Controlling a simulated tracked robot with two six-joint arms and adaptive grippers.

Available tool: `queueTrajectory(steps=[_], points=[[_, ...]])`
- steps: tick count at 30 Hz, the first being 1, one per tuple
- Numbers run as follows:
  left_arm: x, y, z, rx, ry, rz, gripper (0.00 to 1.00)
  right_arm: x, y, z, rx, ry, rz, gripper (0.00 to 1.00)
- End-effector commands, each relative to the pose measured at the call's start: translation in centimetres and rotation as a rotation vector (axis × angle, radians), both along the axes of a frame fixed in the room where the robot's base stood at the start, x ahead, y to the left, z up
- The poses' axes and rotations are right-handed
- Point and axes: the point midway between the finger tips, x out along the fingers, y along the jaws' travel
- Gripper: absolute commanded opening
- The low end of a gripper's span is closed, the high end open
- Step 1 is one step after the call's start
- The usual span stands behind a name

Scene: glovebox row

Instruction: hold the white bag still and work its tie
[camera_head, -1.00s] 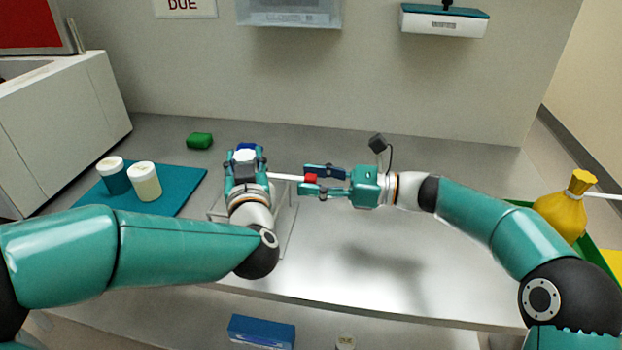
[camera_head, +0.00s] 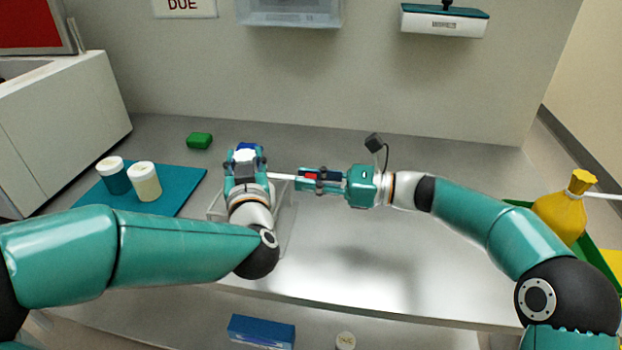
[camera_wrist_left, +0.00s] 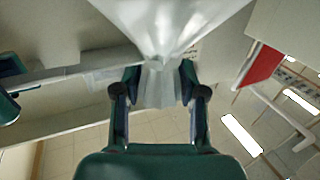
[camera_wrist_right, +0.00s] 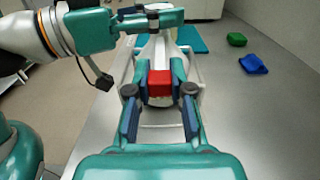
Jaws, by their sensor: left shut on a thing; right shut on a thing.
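The white bag (camera_wrist_left: 172,25) fills the top of the left wrist view, its gathered neck between the fingers of my left gripper (camera_wrist_left: 159,80). In the head view, only a little of the bag (camera_head: 245,155) shows at my left gripper (camera_head: 245,165). The white tie strap (camera_head: 283,177) runs right from there to a red tab (camera_head: 311,176). My right gripper (camera_head: 308,180) is shut on the red tab, which also shows between its fingers in the right wrist view (camera_wrist_right: 160,83). Much of the bag is hidden in the head view.
A pale open frame (camera_head: 290,216) stands around the bag. Two lidded jars (camera_head: 145,182) stand on a teal mat (camera_head: 185,190) at left. A green block (camera_head: 199,141) and a blue item (camera_wrist_right: 253,64) lie behind. A yellow bag (camera_head: 562,215) sits at right. The bench's middle right is clear.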

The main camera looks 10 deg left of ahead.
Motion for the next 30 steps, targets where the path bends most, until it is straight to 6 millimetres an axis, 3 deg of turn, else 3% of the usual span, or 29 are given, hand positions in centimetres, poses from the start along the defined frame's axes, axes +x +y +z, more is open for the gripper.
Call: queueTrajectory(steps=[9, 18, 19, 23, 30], points=[[0.0, 0.0, 0.1, 0.001, -0.002, -0.001, 0.00, 0.1, 4.7, -0.1, -0.001, 0.002, -0.003, 0.00], [0.0, 0.0, 0.1, 0.001, -0.002, -0.001, 0.00, 0.2, 5.0, 0.0, -0.001, 0.001, -0.007, 0.00], [0.0, 0.0, 0.1, 0.001, -0.002, -0.001, 0.00, 0.2, 5.0, 0.0, -0.001, 0.001, -0.007, 0.24], [0.0, 0.0, 0.1, 0.001, -0.002, 0.000, 0.00, 0.2, 5.0, 0.0, 0.000, 0.001, -0.006, 0.46], [0.0, 0.0, 0.1, 0.001, -0.003, 0.000, 0.00, 0.1, 5.0, 0.0, 0.000, 0.000, -0.003, 0.48]])
